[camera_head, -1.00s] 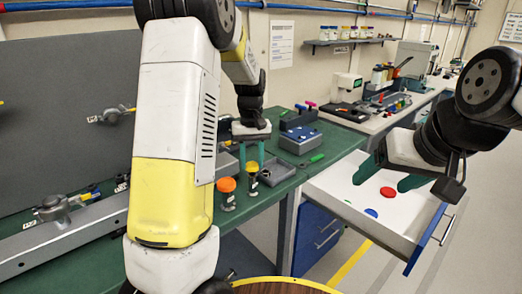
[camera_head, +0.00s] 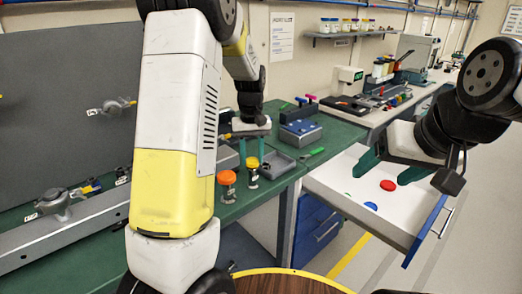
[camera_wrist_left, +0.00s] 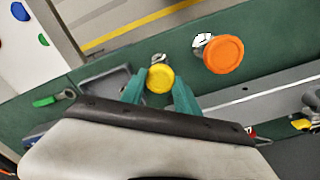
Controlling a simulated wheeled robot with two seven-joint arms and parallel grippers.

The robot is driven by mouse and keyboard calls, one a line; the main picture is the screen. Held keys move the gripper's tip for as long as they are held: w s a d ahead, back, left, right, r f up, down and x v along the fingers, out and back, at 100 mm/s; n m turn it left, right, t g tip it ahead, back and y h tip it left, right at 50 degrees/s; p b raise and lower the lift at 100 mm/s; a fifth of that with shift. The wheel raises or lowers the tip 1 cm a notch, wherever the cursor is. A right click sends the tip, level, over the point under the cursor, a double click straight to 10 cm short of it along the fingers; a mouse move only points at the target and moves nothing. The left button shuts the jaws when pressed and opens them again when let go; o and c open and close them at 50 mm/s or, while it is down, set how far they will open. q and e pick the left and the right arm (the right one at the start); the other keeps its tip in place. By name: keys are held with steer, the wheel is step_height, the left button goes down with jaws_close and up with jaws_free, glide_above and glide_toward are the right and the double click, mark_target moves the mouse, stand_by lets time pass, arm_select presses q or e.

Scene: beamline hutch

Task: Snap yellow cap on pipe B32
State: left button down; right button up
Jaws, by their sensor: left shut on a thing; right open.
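The yellow cap (camera_head: 252,162) is between the fingers of my left gripper (camera_head: 252,156), at the top of a short upright metal pipe (camera_head: 252,176) on the green bench. The left wrist view also shows the yellow cap (camera_wrist_left: 160,78) between the teal fingertips (camera_wrist_left: 159,90), with the pipe partly hidden behind it. I cannot tell whether the cap is fully seated, and the pipe's tag is unreadable. My right gripper (camera_head: 390,172) is open and empty above the open drawer.
An orange cap (camera_head: 226,178) tops a pipe close to the left. A grey tray (camera_head: 276,166) and a blue-topped block (camera_head: 300,133) stand behind. The white drawer (camera_head: 340,185) holds a red disc (camera_head: 388,185) and a blue disc (camera_head: 371,206).

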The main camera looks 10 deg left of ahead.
arm_select(q)
steer(key=shift+f, duration=0.45)
stand_by(0.3)
steer(key=c, duration=0.8)
jaws_free()
